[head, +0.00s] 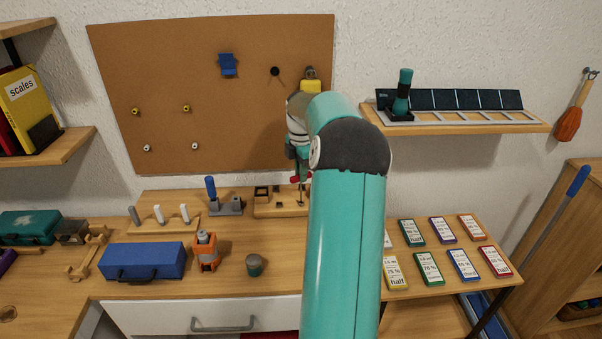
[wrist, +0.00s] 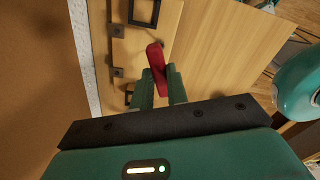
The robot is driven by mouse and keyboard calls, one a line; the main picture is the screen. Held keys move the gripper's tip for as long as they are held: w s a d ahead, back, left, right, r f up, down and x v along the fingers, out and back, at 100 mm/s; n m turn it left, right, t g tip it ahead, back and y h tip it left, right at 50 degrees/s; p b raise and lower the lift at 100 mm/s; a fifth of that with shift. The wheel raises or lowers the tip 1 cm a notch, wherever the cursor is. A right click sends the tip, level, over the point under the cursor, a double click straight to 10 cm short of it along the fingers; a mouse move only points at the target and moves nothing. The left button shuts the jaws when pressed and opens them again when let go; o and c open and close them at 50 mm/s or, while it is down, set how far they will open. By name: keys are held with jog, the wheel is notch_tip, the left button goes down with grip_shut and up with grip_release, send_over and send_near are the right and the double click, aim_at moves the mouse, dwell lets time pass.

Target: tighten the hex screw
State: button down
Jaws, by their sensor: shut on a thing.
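My gripper (wrist: 160,80) is shut on a red-handled tool (wrist: 155,58), with the red handle between the two green fingers. In the head view the red part (head: 295,180) shows just left of my arm, above a wooden board (head: 264,211) with dark square fittings at the back of the bench. A thin shaft seems to run down from it, but my arm covers much of this spot. The board (wrist: 117,62) also shows in the wrist view, below the fingers. The hex screw cannot be made out, and I cannot tell whether the tool touches it.
A blue-handled tool (head: 211,190) stands in a grey holder left of the board. Several coloured cards (head: 412,233) lie on the right.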

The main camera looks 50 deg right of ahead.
dwell(0.3)
jog(key=shift+r, duration=2.55)
